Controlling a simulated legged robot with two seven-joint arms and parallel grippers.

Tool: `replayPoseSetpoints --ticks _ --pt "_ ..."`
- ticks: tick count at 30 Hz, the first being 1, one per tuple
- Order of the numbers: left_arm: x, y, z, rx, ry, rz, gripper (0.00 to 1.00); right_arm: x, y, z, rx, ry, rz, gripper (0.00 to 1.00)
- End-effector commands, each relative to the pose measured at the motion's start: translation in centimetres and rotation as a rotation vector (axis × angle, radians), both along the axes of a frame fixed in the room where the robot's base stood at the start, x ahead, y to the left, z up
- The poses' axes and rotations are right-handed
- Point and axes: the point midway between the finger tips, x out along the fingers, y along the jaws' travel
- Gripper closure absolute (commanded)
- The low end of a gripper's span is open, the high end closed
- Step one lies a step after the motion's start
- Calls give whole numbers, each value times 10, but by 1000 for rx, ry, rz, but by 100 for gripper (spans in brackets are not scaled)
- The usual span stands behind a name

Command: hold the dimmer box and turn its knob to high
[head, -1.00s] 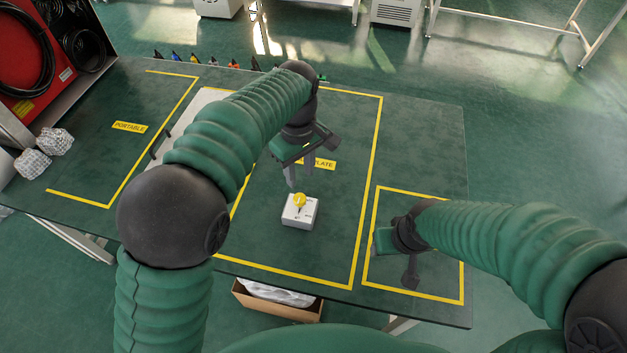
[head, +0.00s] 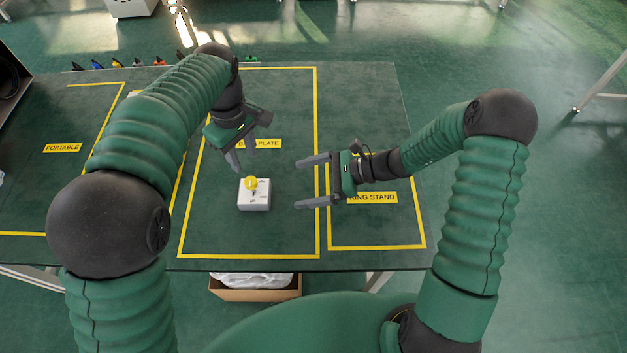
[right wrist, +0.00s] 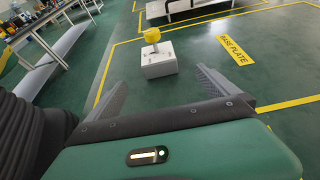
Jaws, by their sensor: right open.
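The dimmer box (head: 254,196) is a small white box standing on the green table, inside the yellow outline marked as the plate area. Its yellow knob (head: 251,184) is on top; I cannot read its setting. Both also show in the right wrist view, the box (right wrist: 158,62) ahead of the jaws with the knob (right wrist: 152,35) on top. My left gripper (head: 238,165) points down just behind and above the box, its fingers apart and empty. My right gripper (head: 306,182) is open and empty, to the right of the box, its fingers pointing left towards it.
The green table (head: 365,100) has yellow outlines and labels, including a ring stand area (head: 372,198) under my right gripper. Small coloured items (head: 125,64) line the far edge. A cardboard box (head: 256,294) sits below the front edge. The table around the dimmer box is clear.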

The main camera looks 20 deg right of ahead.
Motion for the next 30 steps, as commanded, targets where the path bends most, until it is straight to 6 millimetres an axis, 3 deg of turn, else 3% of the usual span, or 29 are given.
replayPoseSetpoints --ticks 16,21,30 --pt "0 -1 0 1 0 0 64 34 111 -48 -2 0 7 2" --pt "0 -1 0 1 0 0 64 40 128 -55 -3 -1 5 2" --pt "0 -1 0 1 0 0 64 41 131 -57 -3 -3 5 2"
